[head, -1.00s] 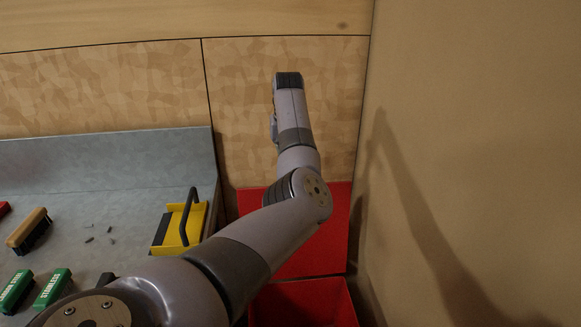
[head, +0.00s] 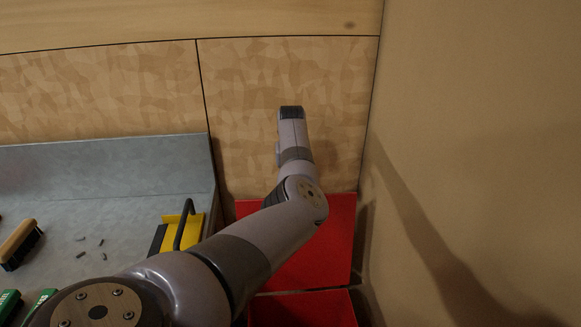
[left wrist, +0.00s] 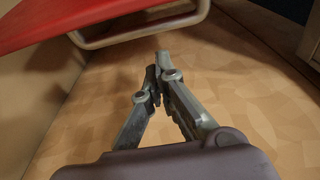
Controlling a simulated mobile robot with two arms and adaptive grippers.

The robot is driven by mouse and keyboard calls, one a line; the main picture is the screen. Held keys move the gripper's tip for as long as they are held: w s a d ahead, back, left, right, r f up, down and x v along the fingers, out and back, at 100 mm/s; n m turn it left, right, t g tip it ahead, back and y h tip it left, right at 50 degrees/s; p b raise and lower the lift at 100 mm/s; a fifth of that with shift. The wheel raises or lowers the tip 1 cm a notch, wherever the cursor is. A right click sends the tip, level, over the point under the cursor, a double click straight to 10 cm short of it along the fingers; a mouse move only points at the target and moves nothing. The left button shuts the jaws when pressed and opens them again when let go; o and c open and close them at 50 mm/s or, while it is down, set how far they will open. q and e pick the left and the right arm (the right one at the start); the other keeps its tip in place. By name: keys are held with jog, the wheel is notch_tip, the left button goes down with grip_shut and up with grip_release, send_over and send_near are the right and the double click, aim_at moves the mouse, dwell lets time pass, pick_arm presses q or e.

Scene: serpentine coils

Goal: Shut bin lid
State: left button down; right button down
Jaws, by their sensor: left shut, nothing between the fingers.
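The red bin (head: 310,308) stands at the bottom of the head view, right of the bench. Its red lid (head: 335,245) is open and extends behind the bin toward the wooden wall. My left arm crosses in front of both and hides part of them. My left gripper is hidden by the arm in the head view. In the left wrist view my left gripper (left wrist: 157,72) is shut and empty. There the red lid (left wrist: 60,22) with a metal tube along its edge shows at the upper left, apart from the fingertips. My right gripper is not in view.
A grey bench (head: 110,225) on the left holds a yellow dustpan (head: 192,236), a brush (head: 20,244), green blocks (head: 38,305) and several small scraps. A tan wall (head: 475,150) rises close on the right. The wooden wall (head: 300,75) is behind.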

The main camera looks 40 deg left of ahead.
pick_arm(q)
jog(key=d, duration=0.1)
jog(key=s+r+p, duration=0.1)
jog(key=s+d, duration=0.1)
jog(key=shift+d+r, duration=0.25)
jog(key=shift+d, duration=0.1)
jog(key=shift+s+d+f+p, duration=0.1)
jog(key=shift+s+d+p, duration=0.1)
jog(key=shift+p, duration=0.15)
